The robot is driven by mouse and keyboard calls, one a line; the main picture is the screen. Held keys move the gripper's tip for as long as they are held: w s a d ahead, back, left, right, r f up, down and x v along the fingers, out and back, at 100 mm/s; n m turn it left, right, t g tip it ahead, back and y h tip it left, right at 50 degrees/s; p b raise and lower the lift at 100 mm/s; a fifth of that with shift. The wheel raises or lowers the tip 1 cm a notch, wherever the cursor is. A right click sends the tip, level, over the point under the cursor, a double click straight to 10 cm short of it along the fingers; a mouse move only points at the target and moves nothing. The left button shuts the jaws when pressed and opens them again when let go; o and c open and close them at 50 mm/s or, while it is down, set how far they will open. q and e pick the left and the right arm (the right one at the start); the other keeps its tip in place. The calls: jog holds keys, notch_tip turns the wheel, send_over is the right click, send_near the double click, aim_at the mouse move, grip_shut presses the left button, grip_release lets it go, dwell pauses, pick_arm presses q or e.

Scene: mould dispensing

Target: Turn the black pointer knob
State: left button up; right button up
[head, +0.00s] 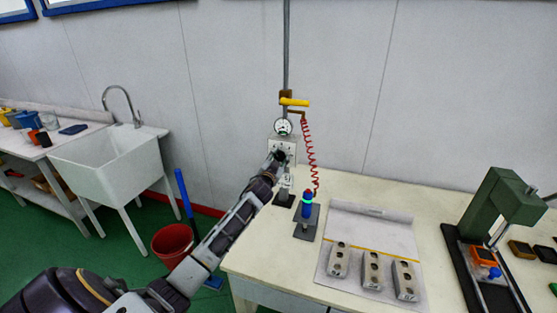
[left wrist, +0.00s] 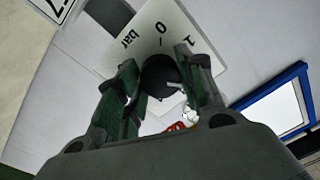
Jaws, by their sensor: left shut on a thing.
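The black pointer knob (left wrist: 160,77) sits on a white panel (left wrist: 160,35) marked "0", "1" and "bar". My left gripper (left wrist: 161,84) has one finger on each side of the knob and is shut on it. In the head view my left gripper (head: 279,158) reaches the front of the white panel (head: 287,146) on the bench, below a round gauge (head: 283,126). The knob is hidden there behind the gripper. My right gripper is not in view.
A yellow handle (head: 294,102) and a red coiled hose (head: 309,150) are close above and right of the panel. A blue-topped dispenser (head: 307,205) stands in front, beside a mat (head: 372,232) with several metal moulds. A green press (head: 500,205) stands right.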

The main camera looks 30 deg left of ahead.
pick_arm(q)
jog(key=m, duration=0.7)
jog(key=shift+p, duration=0.35)
jog(key=o, duration=1)
jog(key=shift+s, duration=0.1)
jog(key=shift+s+d, duration=0.1)
jog(key=shift+f+v, duration=0.2)
jog(key=shift+v, duration=5.6)
